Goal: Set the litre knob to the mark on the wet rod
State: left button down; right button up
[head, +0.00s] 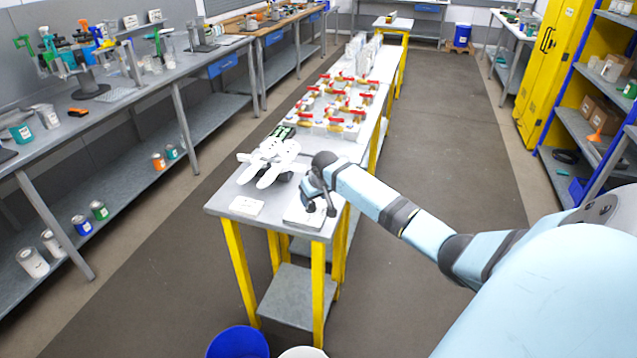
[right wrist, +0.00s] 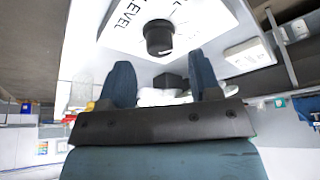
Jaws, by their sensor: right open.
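A black knob (right wrist: 158,38) sits on a white panel (right wrist: 115,22) with printed text that includes the word LEVEL. In the head view the panel's pale box (head: 298,216) is on the front end of the table, mostly under my right gripper. My right gripper (head: 322,207) is over this box. In the right wrist view its two fingers (right wrist: 162,80) are spread apart with nothing gripped, and the knob is beyond them, apart from the tips. I cannot make out the knob's pointer setting. I cannot pick out the wet rod in either view. My left gripper is not in view.
White gloves (head: 270,163) lie on the table (head: 222,200) behind the box. A small white block (head: 247,205) lies to its left. Several red-handled valves (head: 335,105) stand farther back. A blue bucket (head: 238,343) is on the floor in front. The right aisle is clear.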

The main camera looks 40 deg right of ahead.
jog(key=d+v, duration=0.1)
jog(key=v, duration=0.9)
jog(key=shift+s+a+r+b, duration=0.15)
jog(key=shift+a+b, duration=0.25)
jog(key=shift+a, duration=0.1)
jog(key=s+a+f+n+t+y, duration=0.1)
jog(key=s+a+f+n, duration=0.1)
jog(key=s+a+f, duration=0.5)
jog(key=s+a+f+n+t+y, duration=0.15)
jog(key=s+a+f, duration=0.25)
jog(key=a+f, duration=0.7)
jog(key=s+a+f+n+t+y, duration=0.1)
jog(key=s+a+t, duration=0.3)
jog(key=s+a, duration=1.3)
jog(key=shift+s+a+f+n+y, duration=0.25)
jog(key=shift+s+f+n+y, duration=0.1)
jog(key=shift+s+f+n, duration=0.2)
